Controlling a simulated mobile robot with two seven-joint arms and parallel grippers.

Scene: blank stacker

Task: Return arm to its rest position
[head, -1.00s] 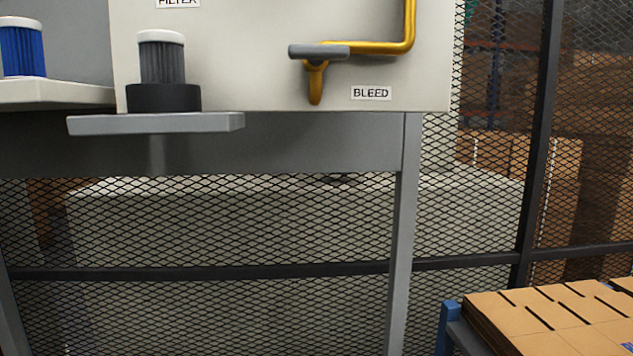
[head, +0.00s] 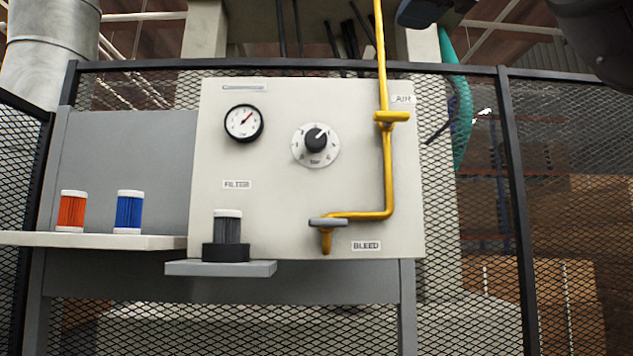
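Neither of my grippers can be made out in the head view. A dark rounded part (head: 598,38) at the top right corner looks like a link of my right arm, cut off by the picture edge. My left arm does not show. The pale panel (head: 275,120) carries a gauge (head: 243,122), a dial knob (head: 316,140), a yellow pipe (head: 388,165) with an AIR valve handle (head: 392,117), and a BLEED valve handle (head: 328,223). A grey filter (head: 227,228) stands upright in a black holder (head: 226,252) under the FILTER label.
An orange filter (head: 72,211) and a blue filter (head: 129,212) stand on a shelf (head: 105,241) at the left. Mesh fencing (head: 480,250) runs behind and to the right. A dark object (head: 428,12) hangs at the top. Cardboard boxes (head: 500,278) are behind the fence.

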